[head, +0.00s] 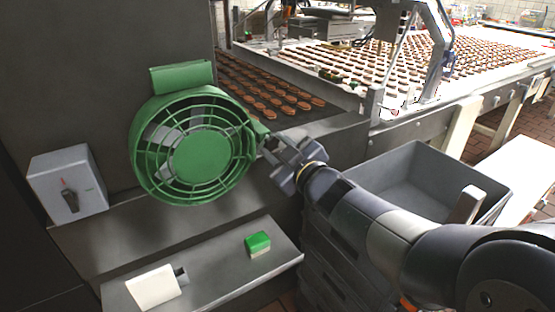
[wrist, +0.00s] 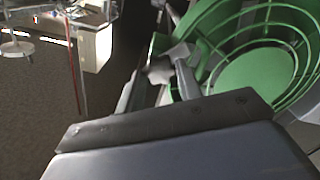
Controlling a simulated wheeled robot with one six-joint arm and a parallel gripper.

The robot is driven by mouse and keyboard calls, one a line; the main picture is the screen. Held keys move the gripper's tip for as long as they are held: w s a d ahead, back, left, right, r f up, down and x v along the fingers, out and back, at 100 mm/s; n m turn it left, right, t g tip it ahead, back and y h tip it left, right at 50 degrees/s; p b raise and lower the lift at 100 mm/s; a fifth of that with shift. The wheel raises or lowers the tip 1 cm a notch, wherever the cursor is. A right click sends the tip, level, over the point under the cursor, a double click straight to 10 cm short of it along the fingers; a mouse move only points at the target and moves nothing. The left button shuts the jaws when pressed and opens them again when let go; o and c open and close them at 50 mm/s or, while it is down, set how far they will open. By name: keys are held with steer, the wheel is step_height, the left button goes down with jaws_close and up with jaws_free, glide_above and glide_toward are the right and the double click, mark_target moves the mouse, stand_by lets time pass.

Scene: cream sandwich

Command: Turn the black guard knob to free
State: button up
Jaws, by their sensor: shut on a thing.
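A black knob (head: 70,201) sits on the front of a light grey box (head: 88,182) at the far left, with a small red mark just above it. The round green fan guard (head: 193,160) stands to the right of that box. My gripper (head: 264,145) is at the guard's right edge, well away from the knob on the box. It is shut on what looks like the guard's green side tab (head: 259,130); the exact contact is partly hidden by the fingers. In the wrist view, the green guard (wrist: 256,76) fills the right side beside my gripper (wrist: 172,66).
A lower grey shelf (head: 215,262) holds a white object with a dark end (head: 154,288) and a green block (head: 257,242). A grey bin (head: 405,163) stands right, beside my arm. A conveyor with rows of brown biscuits (head: 275,87) runs behind.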

steer(key=n+b, duration=0.1)
steer(key=n, duration=0.1)
steer(key=n+b, duration=0.2)
steer(key=shift+f+n, duration=0.2)
steer(key=shift+n, duration=0.1)
steer(key=shift+r+n+b, duration=0.1)
steer(key=shift+n+b, duration=1.15)
steer(key=shift+n, duration=0.75)
steer(key=o, duration=0.7)
steer(key=p+v, duration=0.2)
steer(key=v, duration=0.9)
steer(key=shift+w, duration=0.1)
